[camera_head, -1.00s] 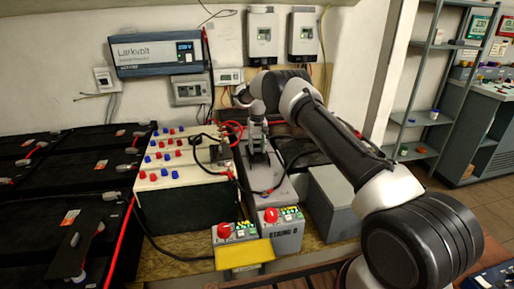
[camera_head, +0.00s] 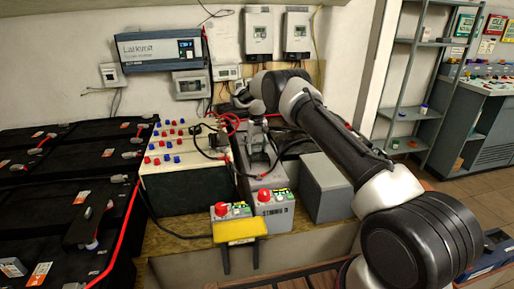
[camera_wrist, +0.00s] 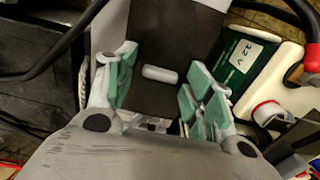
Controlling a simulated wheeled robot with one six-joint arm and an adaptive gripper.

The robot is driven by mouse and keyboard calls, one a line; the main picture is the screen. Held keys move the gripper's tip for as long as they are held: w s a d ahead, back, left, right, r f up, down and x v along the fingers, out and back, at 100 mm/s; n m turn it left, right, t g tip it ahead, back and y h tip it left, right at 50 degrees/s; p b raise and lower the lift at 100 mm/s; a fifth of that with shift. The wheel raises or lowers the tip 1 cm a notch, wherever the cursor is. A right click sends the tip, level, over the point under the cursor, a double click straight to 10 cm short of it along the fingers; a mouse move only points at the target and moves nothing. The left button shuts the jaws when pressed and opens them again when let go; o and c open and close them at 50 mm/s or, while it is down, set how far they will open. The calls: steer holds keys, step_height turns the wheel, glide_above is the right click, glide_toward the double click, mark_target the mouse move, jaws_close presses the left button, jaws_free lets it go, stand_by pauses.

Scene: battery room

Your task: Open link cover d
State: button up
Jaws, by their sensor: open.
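My gripper (camera_head: 258,150) reaches over the grey box marked with a "STRING" label (camera_head: 275,218); the label's last letter is hard to read. In the wrist view my gripper (camera_wrist: 160,88) is open, with green pads on both sides. Between and beyond the pads is a dark flat panel (camera_wrist: 165,40) with a short pale bar (camera_wrist: 160,74) on it, perhaps the link cover and its handle. The bar lies between the fingers, apparently untouched. I cannot read a letter d on it. In the head view my arm and gripper partly hide this spot.
A white-topped battery box (camera_head: 185,185) with red and blue caps stands left of the grey box, with black and red cables nearby. A plain grey box (camera_head: 325,187) stands at right. A yellow plate (camera_head: 240,230) sits in front. Black batteries (camera_head: 60,215) fill the left.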

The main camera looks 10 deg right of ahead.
step_height(320, 180, up, 12)
stand_by(0.7)
steer(key=shift+w, duration=0.1)
